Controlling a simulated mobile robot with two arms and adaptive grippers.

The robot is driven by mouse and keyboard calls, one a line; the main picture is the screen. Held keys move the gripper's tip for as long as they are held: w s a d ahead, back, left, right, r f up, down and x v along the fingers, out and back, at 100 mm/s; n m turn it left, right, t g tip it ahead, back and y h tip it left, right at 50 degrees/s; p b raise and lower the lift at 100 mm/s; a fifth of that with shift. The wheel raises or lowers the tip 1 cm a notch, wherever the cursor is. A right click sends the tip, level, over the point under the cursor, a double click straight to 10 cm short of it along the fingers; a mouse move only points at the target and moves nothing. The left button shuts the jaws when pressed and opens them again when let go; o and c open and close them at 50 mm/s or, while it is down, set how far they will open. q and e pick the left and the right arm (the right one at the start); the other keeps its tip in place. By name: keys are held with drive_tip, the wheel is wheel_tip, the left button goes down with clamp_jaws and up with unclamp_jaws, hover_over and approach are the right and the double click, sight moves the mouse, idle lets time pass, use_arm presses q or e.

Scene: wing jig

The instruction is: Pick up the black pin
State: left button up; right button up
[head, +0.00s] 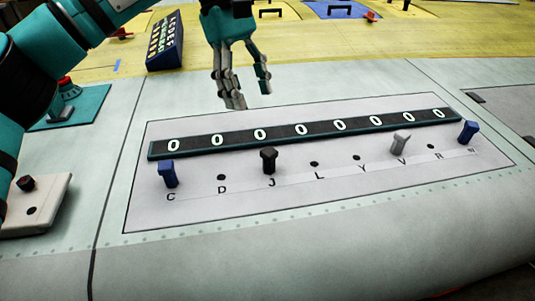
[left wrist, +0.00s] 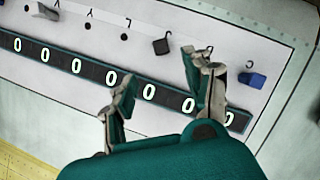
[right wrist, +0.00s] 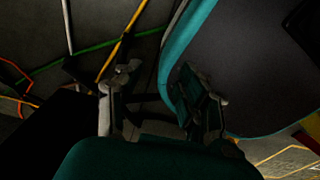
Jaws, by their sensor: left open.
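The black pin (head: 268,160) stands upright in the hole above the letter J on the grey panel (head: 140,215). It also shows in the left wrist view (left wrist: 161,45), ahead of the fingers. My left gripper (head: 251,100) is open and empty, above and behind the number strip, to the upper left of the black pin. In the left wrist view the open fingers (left wrist: 160,88) point toward the panel, with the black pin beyond the gap between them. My right gripper (right wrist: 163,88) shows only in the right wrist view, with its fingers apart and nothing between them.
A blue pin (head: 168,174) stands at C, a grey pin (head: 401,144) at V, and another blue pin (head: 468,131) at the right end. The dark number strip (head: 310,131) runs behind the pins. A white block (head: 45,205) lies at the left.

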sight(268, 150)
use_arm(q)
drive_tip(key=p+x, duration=0.1)
drive_tip(key=x, duration=0.6)
drive_tip(key=shift+d+f, duration=0.1)
drive_tip(key=shift+f, duration=0.25)
drive_tip(key=shift+s+f, duration=0.15)
drive_tip(key=shift+f, duration=0.1)
drive_tip(key=x, duration=0.1)
drive_tip(key=p+x, duration=0.1)
drive_tip(key=x, duration=0.1)
drive_tip(key=p+x, duration=0.1)
drive_tip(key=shift+s+d+f, duration=0.2)
drive_tip(key=shift+s+f, duration=0.05)
drive_tip(key=shift+s, duration=0.15)
drive_tip(key=shift+d+f, duration=0.1)
drive_tip(key=shift+f, duration=0.15)
clamp_jaws()
use_arm(e)
drive_tip(key=r, duration=0.3)
drive_tip(key=shift+w+a, duration=0.15)
drive_tip(key=shift+w, duration=0.2)
